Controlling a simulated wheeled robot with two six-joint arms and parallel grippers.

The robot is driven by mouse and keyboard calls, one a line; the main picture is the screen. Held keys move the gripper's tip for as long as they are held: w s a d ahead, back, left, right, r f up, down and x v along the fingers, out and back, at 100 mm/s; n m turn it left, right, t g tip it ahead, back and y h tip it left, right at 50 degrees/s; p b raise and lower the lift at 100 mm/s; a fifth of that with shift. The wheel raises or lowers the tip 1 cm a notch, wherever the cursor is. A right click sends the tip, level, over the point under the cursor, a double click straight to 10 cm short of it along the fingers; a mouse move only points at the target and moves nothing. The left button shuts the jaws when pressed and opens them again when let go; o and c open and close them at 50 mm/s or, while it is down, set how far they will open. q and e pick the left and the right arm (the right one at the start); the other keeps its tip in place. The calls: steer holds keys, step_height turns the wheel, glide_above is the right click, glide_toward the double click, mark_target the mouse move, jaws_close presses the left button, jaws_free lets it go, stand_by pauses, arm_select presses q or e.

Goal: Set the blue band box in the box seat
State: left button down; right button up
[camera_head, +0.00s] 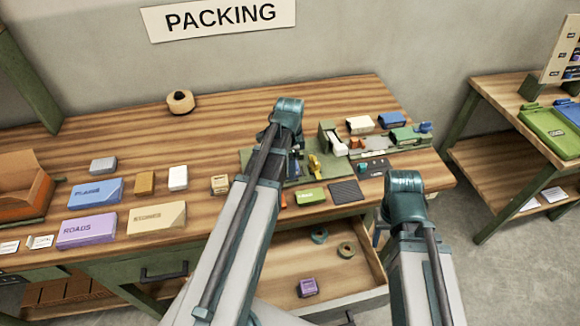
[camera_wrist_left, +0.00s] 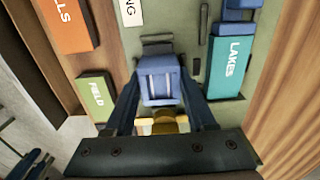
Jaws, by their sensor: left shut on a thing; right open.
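A blue box with pale stripes (camera_wrist_left: 160,82) is between the two fingers of my left gripper (camera_wrist_left: 163,98), which is shut on it. It is over the green board (camera_wrist_left: 190,30). Dark raised bars (camera_wrist_left: 157,39) stand on the board just beyond the box; whether they belong to the box seat I cannot tell. In the head view my left gripper (camera_head: 293,165) is over the board, and my arm hides most of the box and the board there. My right gripper (camera_head: 378,228) is open and empty, above the front right edge of the table, partly hidden by its own wrist.
A teal LAKES box (camera_wrist_left: 231,62) lies right of the held box; a green FIELD box (camera_wrist_left: 96,97) lies left. A yellow part (camera_wrist_left: 168,125) shows beneath the gripper. In the head view a drawer (camera_head: 275,265) stands open below the table. Several boxes, including ROADS (camera_head: 87,229), lie left.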

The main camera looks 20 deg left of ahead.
arm_select(q)
steer(key=shift+s+d+f+b, duration=0.15)
steer(key=shift+s+f+b, duration=0.2)
steer(key=shift+s, duration=0.1)
steer(key=shift+c, duration=2.4)
jaws_free()
steer(key=shift+o, duration=1.3)
steer(key=shift+s+d+f, duration=0.1)
steer(key=shift+s, duration=0.05)
steer(key=shift+r+p, duration=0.5)
steer(key=shift+p, duration=0.15)
step_height(320, 180, up, 12)
steer(key=w+p, duration=0.1)
steer(key=p, duration=1.2)
steer(key=s+d+n, duration=0.3)
steer(key=s+d, duration=0.3)
steer(key=d, duration=0.4)
steer(key=s+d+n+y, duration=0.1)
steer(key=s+d+n, duration=0.2)
steer(key=s+d, duration=0.3)
steer(key=d, duration=0.4)
steer(key=shift+s+d+r+n+b, duration=0.15)
steer(key=shift+s+d+n+b, duration=0.05)
steer(key=shift+s+n+b, duration=0.2)
steer(key=shift+w, duration=0.1)
